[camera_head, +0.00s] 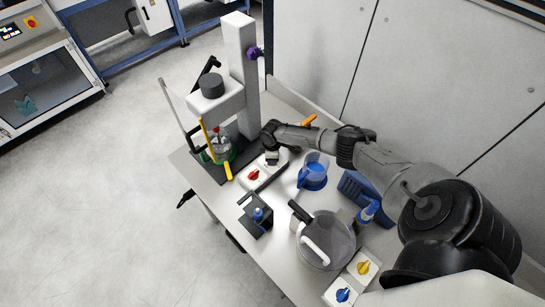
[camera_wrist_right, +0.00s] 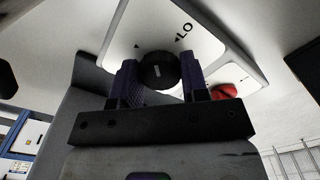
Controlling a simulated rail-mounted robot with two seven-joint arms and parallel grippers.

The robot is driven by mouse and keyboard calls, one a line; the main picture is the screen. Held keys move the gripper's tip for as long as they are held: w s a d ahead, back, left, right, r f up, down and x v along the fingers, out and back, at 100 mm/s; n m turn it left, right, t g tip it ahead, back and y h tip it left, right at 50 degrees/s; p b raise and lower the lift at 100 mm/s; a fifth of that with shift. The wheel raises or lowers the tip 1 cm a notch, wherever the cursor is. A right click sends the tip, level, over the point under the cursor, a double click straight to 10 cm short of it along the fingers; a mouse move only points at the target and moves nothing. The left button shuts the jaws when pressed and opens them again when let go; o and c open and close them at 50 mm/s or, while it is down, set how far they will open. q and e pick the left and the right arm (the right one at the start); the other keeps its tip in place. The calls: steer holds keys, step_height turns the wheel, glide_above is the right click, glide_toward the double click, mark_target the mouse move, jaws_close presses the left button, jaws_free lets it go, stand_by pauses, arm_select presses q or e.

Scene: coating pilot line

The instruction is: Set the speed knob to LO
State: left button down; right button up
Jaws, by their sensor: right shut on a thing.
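The black speed knob (camera_wrist_right: 157,72) sits on a white control panel (camera_wrist_right: 205,45) with "LO" printed to its right and small dark triangles near its rim. A short pale mark shows on the knob's face; I cannot tell which label it points at. My right gripper (camera_wrist_right: 158,82) is shut on the knob, one dark finger on each side. In the head view, my right gripper (camera_head: 271,154) is over the white control box (camera_head: 264,175) at the mixer stand's foot and hides the knob. My left gripper is not in view.
A red knob (camera_head: 253,174) is beside the gripper on the same box. The mixer stand (camera_head: 241,75) rises behind, with a beaker (camera_head: 219,147) under its head. A blue jug (camera_head: 313,170) and a grey pot (camera_head: 325,240) stand to the right and in front.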

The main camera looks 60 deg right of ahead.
steer(key=shift+r+m+p, duration=0.2)
steer(key=shift+m+p, duration=0.65)
steer(key=shift+m, duration=0.35)
steer(key=m+p, duration=0.1)
steer(key=m, duration=0.1)
steer(key=shift+a+m, duration=0.1)
steer(key=shift+m, duration=0.3)
steer(key=m+p, duration=0.1)
steer(key=m, duration=0.2)
steer(key=shift+f, duration=0.1)
steer(key=o, duration=1.1)
steer(key=shift+f, duration=0.1)
steer(key=shift+o, duration=0.2)
step_height(320, 180, up, 6)
steer(key=p, duration=0.6)
